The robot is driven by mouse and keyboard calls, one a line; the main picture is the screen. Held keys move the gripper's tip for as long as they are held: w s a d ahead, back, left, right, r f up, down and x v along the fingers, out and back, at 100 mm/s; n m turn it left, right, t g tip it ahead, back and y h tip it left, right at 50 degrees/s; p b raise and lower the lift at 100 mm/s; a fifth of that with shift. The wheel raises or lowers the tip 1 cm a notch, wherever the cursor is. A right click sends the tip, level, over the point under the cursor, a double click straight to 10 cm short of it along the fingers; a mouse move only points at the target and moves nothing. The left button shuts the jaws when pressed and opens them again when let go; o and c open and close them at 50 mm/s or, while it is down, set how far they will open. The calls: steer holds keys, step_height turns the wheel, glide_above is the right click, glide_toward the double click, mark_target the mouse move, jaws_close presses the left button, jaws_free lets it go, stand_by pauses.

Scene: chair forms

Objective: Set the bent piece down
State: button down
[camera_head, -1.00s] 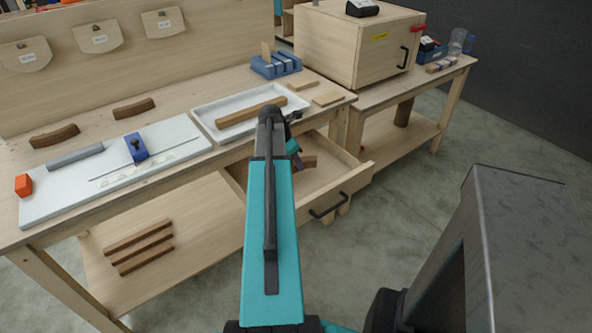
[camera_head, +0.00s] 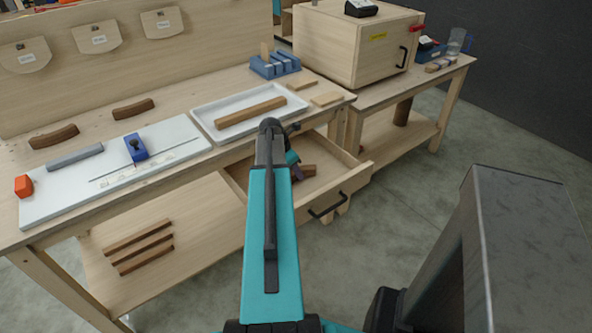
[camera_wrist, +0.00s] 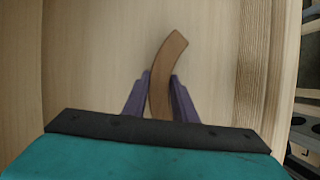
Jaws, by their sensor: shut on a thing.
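A brown bent wooden piece (camera_wrist: 164,75) lies between the two purple fingers of my gripper (camera_wrist: 160,85) in the wrist view. My gripper is shut on it, with the curved end reaching beyond the fingertips. In the head view the bent piece (camera_head: 307,171) shows partly at the open drawer (camera_head: 325,190), with my arm hiding the rest. The pale wooden drawer floor (camera_wrist: 85,60) lies below the piece in the wrist view. I cannot tell whether the piece touches the floor.
The drawer wall (camera_wrist: 268,60) runs close on the right in the wrist view. A white tray (camera_head: 205,118) with a straight wooden bar (camera_head: 250,112) stands above on the bench. The drawer's left floor is clear.

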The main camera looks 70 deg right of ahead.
stand_by(0.3)
steer(key=c, duration=1.4)
jaws_free()
steer(key=shift+c, duration=0.2)
steer(key=shift+r, duration=0.1)
steer(key=b+v, duration=0.1)
steer(key=v, duration=1.1)
